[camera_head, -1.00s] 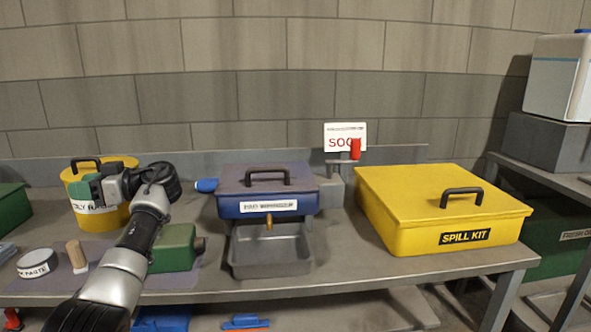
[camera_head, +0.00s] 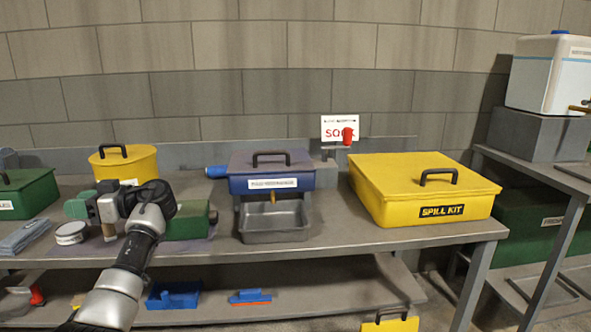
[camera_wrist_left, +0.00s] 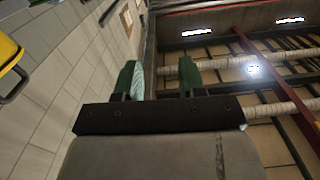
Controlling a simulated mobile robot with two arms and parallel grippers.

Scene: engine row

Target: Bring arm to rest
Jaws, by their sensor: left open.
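My left arm comes in from the lower left in the head view, and its gripper (camera_head: 78,207) points left in front of the yellow bucket (camera_head: 124,165). In the left wrist view the two green-tipped fingers (camera_wrist_left: 158,80) stand apart with nothing between them. Wall, ceiling lights and pipes show behind them. The hand hides part of the bucket and of the small items on the bench. My right gripper is not in view.
The bench (camera_head: 340,235) holds a blue lidded box (camera_head: 271,180) over a grey tray (camera_head: 274,221), a yellow spill kit (camera_head: 425,190), a green box (camera_head: 28,195) and a white round tin (camera_head: 70,233). A white container (camera_head: 548,75) stands at right. A lower shelf holds blue items (camera_head: 175,295).

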